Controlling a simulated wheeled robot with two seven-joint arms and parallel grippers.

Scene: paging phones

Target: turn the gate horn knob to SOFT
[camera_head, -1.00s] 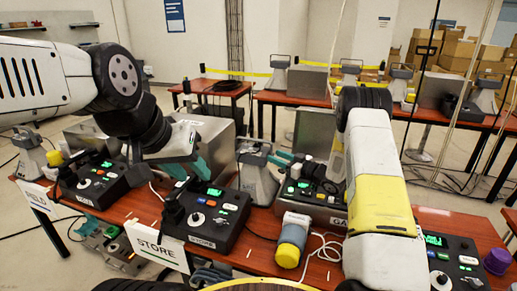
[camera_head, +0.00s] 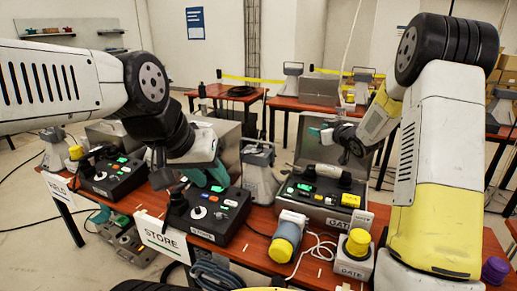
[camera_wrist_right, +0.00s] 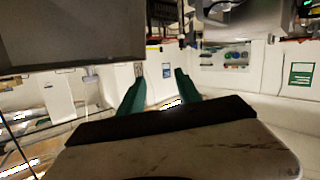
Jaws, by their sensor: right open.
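The gate console (camera_head: 315,198) is a grey metal case with an open lid, labelled GATE at its front, right of centre in the head view. Lit keys and small controls show on its panel; I cannot tell which is the horn knob. A small white box (camera_head: 354,266), also labelled GATE, has a yellow round top (camera_head: 358,243). My right gripper (camera_head: 322,134) is raised in front of the console's open lid. The right wrist view shows its teal fingers (camera_wrist_right: 158,92) apart and empty. My left gripper (camera_head: 206,178) is over the store console (camera_head: 211,212); its fingers are partly hidden.
Another console (camera_head: 108,176) is at far left. A purple cylinder (camera_head: 495,270) is at far right.

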